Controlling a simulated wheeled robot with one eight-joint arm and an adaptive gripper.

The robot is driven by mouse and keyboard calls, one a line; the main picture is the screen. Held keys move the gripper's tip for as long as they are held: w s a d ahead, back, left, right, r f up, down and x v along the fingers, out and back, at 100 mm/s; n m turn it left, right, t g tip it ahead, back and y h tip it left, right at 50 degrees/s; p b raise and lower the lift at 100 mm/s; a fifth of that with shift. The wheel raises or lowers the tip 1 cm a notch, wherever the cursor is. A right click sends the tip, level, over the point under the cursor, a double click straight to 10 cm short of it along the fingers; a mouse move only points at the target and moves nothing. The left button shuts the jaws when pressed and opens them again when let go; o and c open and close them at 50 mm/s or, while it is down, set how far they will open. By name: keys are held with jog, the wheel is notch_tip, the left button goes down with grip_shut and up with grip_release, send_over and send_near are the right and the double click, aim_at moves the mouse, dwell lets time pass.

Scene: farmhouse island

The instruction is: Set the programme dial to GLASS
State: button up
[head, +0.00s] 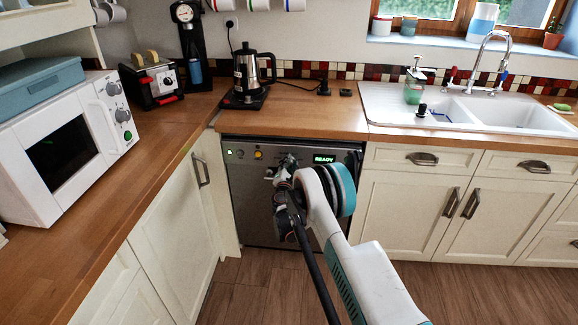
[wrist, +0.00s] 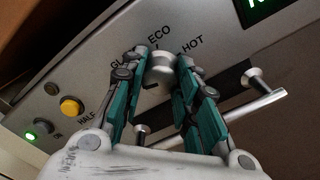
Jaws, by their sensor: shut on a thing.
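The programme dial (wrist: 160,72) is a small pale round knob on the dishwasher's grey control panel. My gripper (wrist: 160,66) is shut on it, one teal-and-grey finger on each side. The printed words ECO and HOT show around the dial, with a partly covered word starting with G to its left. The dial's pointer cannot be made out, so its setting is unclear. In the head view my gripper (head: 284,168) is at the dishwasher (head: 245,205) front and my arm hides the dial. A green display (head: 324,159) reads READY.
A yellow button (wrist: 70,107) marked HALF and a lit green lamp (wrist: 30,136) are left of the dial. A bar handle (wrist: 232,112) runs just below and right of my fingers. Cupboards flank the dishwasher under the wooden worktop (head: 300,115). Floor shows in front.

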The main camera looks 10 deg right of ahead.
jog(key=m, duration=0.4)
jog(key=shift+d+m, duration=0.1)
jog(key=shift+m, duration=0.3)
jog(key=m, duration=0.4)
jog(key=shift+f+m, duration=0.1)
jog(key=shift+m, duration=0.3)
jog(key=o, duration=1.1)
jog(key=shift+d, duration=0.15)
jog(key=shift+s+a, duration=0.25)
jog(key=shift+s, duration=0.05)
jog(key=v, duration=1.1)
jog(key=shift+s, duration=0.2)
